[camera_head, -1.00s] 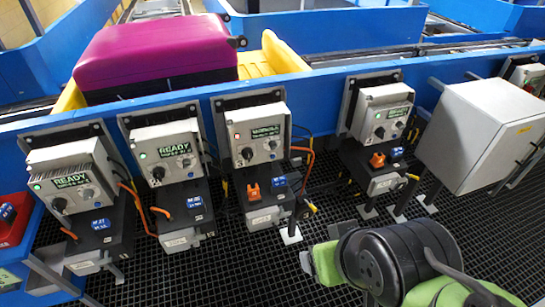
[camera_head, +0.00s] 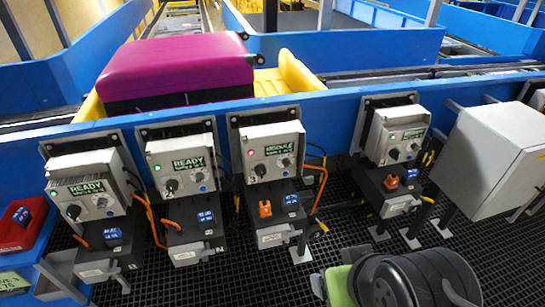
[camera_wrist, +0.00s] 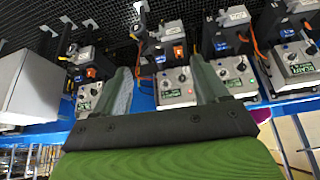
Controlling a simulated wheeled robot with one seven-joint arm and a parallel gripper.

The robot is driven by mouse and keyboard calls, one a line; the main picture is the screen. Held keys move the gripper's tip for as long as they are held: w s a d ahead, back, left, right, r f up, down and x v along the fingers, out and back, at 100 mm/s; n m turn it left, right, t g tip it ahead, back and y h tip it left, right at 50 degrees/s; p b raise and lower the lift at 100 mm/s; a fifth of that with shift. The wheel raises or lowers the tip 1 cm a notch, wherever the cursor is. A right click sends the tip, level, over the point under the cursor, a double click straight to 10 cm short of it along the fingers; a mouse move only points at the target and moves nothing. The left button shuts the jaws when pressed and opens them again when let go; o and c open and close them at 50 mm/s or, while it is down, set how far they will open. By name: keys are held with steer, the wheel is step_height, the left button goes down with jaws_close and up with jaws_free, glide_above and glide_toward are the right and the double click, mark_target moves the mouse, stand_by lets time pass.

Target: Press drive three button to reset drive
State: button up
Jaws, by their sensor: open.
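The third drive box from the left (camera_head: 268,152) is grey, with a red light, a green "MODULE" display, a black knob and a small blue button (camera_head: 287,162). An orange connector (camera_head: 265,208) sits on the black unit below it. In the wrist view, the red-lit drive box (camera_wrist: 178,92) appears upside down between my fingers. My gripper (camera_wrist: 160,78) is open and empty, its two grey-green fingers apart and pointing toward the drive row. In the head view, my black and green wrist is at the bottom right; the fingertips are not clear there.
Two drive boxes reading "READY" (camera_head: 188,165) stand left, and another box (camera_head: 397,138) stands right. A large grey cabinet (camera_head: 492,160) juts out farther right. A purple suitcase (camera_head: 175,68) lies behind the blue rail. Orange cables hang between the units. Black grating floor lies in front.

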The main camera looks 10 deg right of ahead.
jaws_close()
stand_by(0.3)
stand_by(1.3)
